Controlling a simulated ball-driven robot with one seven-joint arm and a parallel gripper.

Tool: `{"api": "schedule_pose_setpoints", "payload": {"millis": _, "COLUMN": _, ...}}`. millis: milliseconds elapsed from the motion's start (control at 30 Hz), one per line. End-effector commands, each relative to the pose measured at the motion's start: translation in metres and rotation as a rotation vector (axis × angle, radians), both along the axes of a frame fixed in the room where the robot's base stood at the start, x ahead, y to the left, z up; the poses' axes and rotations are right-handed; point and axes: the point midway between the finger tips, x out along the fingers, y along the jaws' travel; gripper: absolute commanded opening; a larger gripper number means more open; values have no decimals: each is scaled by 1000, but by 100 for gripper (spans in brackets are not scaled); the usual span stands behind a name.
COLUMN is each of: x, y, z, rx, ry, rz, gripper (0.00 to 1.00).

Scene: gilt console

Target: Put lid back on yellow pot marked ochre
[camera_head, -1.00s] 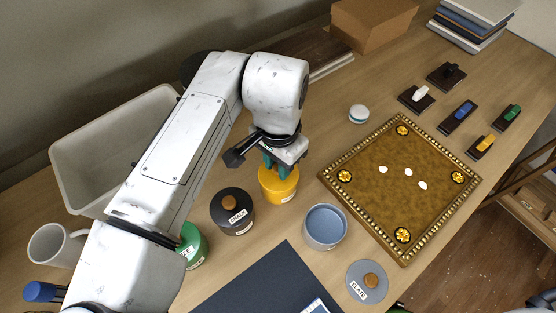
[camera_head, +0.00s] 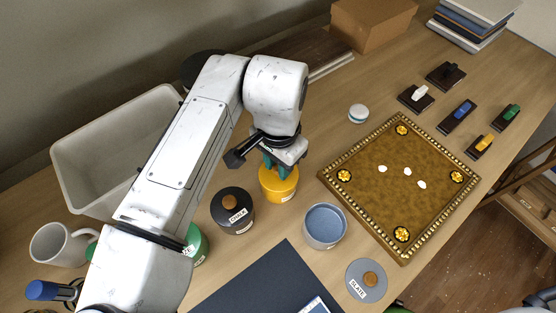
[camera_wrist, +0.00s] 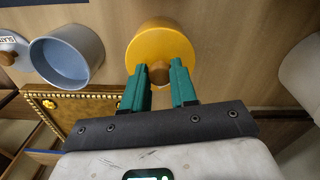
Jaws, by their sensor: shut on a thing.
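The yellow pot (camera_head: 278,187) stands on the table with a pale label low on its front, too small to read. Its yellow lid (camera_wrist: 163,47) fills the middle of the wrist view and appears to lie on the pot's top; I cannot tell whether it is fully seated. My gripper (camera_head: 277,164) is right above the pot, pointing down. In the wrist view its green fingers (camera_wrist: 160,78) are shut on the lid's wooden knob (camera_wrist: 159,72), which shows between them.
The slate lid (camera_head: 366,281) lies apart. A gilt-edged board (camera_head: 400,215) lies at right. A bin (camera_head: 75,150), mug (camera_head: 57,244) and green pot (camera_head: 197,246) are left.

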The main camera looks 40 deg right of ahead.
Motion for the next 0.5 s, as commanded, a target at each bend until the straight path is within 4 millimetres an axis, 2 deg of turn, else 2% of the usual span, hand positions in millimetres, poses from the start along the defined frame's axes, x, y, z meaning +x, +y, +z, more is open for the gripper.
{"api": "schedule_pose_setpoints", "payload": {"millis": 233, "x": 0, "y": 0, "z": 0, "rx": 0, "ry": -1, "rz": 0, "gripper": 0}}
{"api": "schedule_pose_setpoints", "payload": {"millis": 267, "x": 0, "y": 0, "z": 0, "rx": 0, "ry": -1, "rz": 0, "gripper": 28}}
{"api": "schedule_pose_setpoints", "payload": {"millis": 500, "x": 0, "y": 0, "z": 0, "rx": 0, "ry": -1, "rz": 0, "gripper": 51}}
